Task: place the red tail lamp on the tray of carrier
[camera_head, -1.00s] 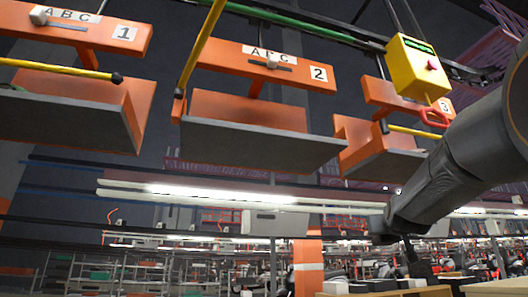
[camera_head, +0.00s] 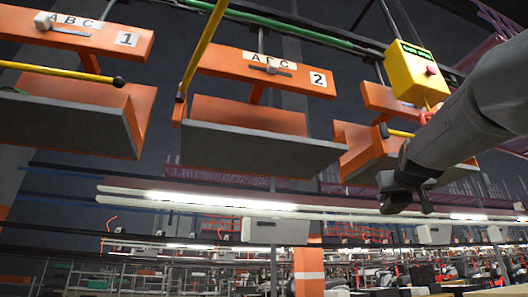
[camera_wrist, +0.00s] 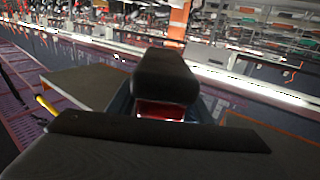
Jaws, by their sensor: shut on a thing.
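Three orange carriers with grey trays hang overhead in the head view: carrier 1 (camera_head: 100,45) with its tray (camera_head: 60,128) at left, carrier 2 (camera_head: 235,68) with its tray (camera_head: 255,150) in the middle, and carrier 3 (camera_head: 378,97) at right, its tray partly behind my arm. My gripper (camera_head: 407,203) is below and right of carrier 2's tray, apart from it. In the wrist view my gripper (camera_wrist: 160,112) is shut on the red tail lamp (camera_wrist: 160,110). Only a small red patch shows between the dark jaws. The lamp cannot be made out in the head view.
A yellow control box (camera_head: 412,72) with a red button hangs near carrier 3, close to my arm. Yellow bars (camera_head: 205,40) stick out by the carriers. A green rail (camera_head: 280,28) runs above. The space below carrier 2 looks open.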

